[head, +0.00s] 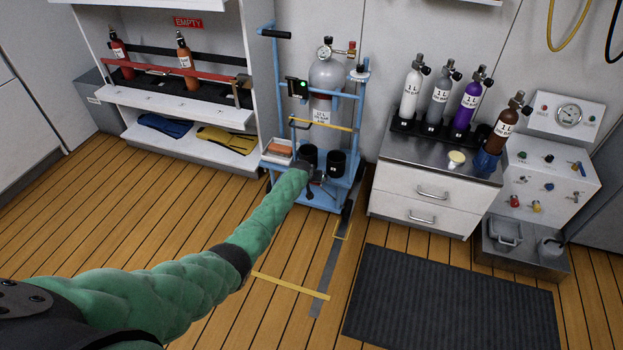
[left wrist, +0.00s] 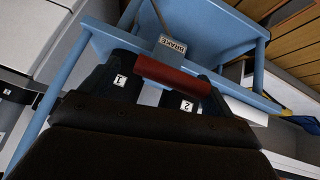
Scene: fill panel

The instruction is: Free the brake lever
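The blue trolley (head: 322,199) stands against the wall, carrying a grey gas cylinder (head: 327,77). My left arm in its green sleeve reaches to the trolley's low base, and my left gripper (head: 311,178) is there, small and dark. In the left wrist view, a red grip (left wrist: 172,76) lies crosswise at the fingertips of my left gripper (left wrist: 160,92), by a small plate (left wrist: 172,46) reading BRAKE. The fingers, marked 1 and 2, stand apart; I cannot tell whether they touch the grip. The lever is hard to make out in the head view. My right gripper is not in view.
A counter (head: 430,195) with several small cylinders stands right of the trolley, beside a gauge panel (head: 565,120). A shelf unit (head: 180,100) stands left. A dark mat (head: 450,300) lies at front right. The wooden floor at left is clear.

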